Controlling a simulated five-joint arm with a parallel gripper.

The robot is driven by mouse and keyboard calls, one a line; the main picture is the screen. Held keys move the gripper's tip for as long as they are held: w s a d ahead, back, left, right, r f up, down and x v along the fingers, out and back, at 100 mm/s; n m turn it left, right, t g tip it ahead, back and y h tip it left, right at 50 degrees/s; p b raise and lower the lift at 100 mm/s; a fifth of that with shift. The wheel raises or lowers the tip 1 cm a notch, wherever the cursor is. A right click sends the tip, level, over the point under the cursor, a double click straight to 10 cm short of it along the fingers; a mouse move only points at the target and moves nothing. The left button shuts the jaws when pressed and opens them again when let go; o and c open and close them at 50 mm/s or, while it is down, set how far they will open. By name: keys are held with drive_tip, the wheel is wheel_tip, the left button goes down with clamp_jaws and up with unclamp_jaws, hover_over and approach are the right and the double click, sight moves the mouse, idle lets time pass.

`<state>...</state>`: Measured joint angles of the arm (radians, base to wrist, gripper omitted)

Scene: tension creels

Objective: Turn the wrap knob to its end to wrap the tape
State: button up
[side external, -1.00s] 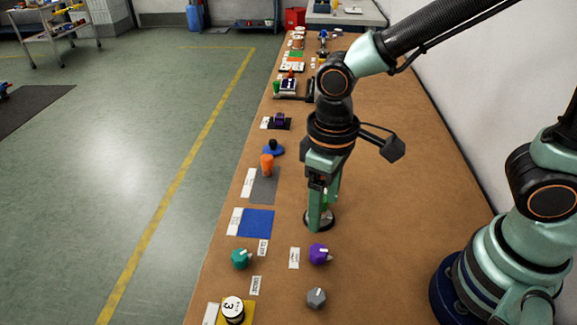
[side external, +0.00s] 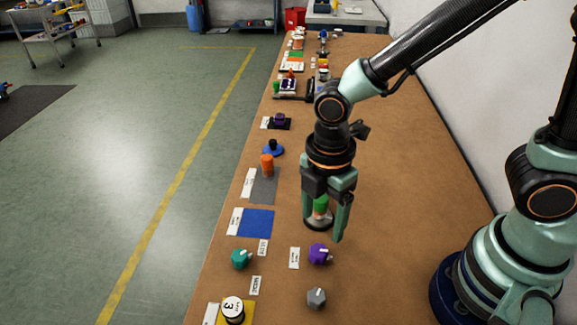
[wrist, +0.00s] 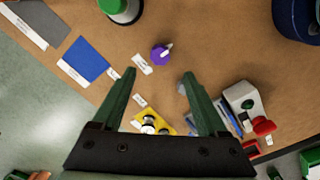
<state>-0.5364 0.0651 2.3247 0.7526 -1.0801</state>
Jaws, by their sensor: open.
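A purple knob (side external: 319,253) with a pale pointer sits on the bench with a small label to its left. A teal knob (side external: 241,258) and a grey knob (side external: 316,298) sit nearby. The labels are too small to read, so I cannot tell which is the wrap knob. My gripper (side external: 323,227) is open and empty, pointing down above the bench, beyond the purple knob in the side view. In the wrist view, the purple knob (wrist: 160,54) shows just past the fingertips (wrist: 158,74), apart from them. The grey knob (wrist: 182,89) is partly hidden by the right finger.
A green-topped piece on a round dark base (wrist: 121,9) stands close to my gripper. A black-and-white spool (side external: 233,309) stands in front. The right of the bench is clear.

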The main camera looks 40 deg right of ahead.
sight(318, 250)
wheel_tip(318, 250, down, 9)
drive_tip(key=shift+r, duration=0.1)
idle(0.3)
clamp_jaws()
